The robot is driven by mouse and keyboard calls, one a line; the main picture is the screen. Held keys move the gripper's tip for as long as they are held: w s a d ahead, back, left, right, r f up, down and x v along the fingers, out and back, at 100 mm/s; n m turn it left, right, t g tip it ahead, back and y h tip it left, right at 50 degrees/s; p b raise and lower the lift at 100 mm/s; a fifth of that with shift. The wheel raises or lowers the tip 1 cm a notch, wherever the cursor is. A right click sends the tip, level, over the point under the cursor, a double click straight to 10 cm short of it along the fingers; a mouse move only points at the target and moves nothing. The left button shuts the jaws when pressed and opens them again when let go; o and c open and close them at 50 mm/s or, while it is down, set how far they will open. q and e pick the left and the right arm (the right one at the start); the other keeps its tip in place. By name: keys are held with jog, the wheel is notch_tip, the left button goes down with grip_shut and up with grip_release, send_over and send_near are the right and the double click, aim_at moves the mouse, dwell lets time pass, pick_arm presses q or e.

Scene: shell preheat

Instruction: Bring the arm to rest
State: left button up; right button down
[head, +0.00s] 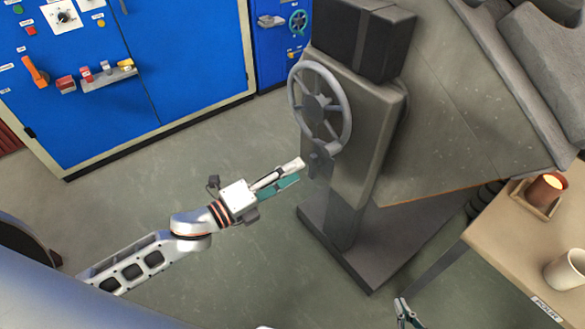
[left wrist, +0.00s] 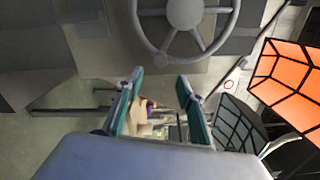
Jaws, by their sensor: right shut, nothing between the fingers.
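My left arm reaches in from the left in the head view. Its gripper (head: 294,172) is in the air close to the grey pedestal, just below and left of the spoked handwheel (head: 319,103). In the left wrist view the two teal-padded fingers (left wrist: 160,80) stand apart with nothing between them. The handwheel also shows there, beyond the fingertips (left wrist: 186,10). Whether the fingers touch the wheel or its handle is not clear, but a gap seems to show. My right gripper (head: 407,312) shows only in part at the bottom edge of the head view, shut and empty.
A blue control cabinet (head: 130,110) with switches stands at the left back. The grey machine (head: 450,110) fills the upper right. Open floor (head: 170,185) lies before the cabinet.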

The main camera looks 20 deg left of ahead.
pick_arm(q)
jog(key=shift+f, duration=0.1)
jog(key=s+a+f+n+g+y, duration=0.2)
jog(key=s+a+f+n+y, duration=0.1)
jog(key=s+f+n, duration=0.5)
jog(key=s+a+f+n+g+y, duration=0.1)
jog(key=s+a+f+n+y, duration=0.2)
jog(key=s+f+n, duration=0.6)
notch_tip(320, 180, down, 5)
jog(key=n+y, duration=0.2)
jog(key=n, duration=0.5)
jog(key=shift+a+g+p, duration=0.35)
jog(key=shift+g+p, duration=0.05)
dwell(0.5)
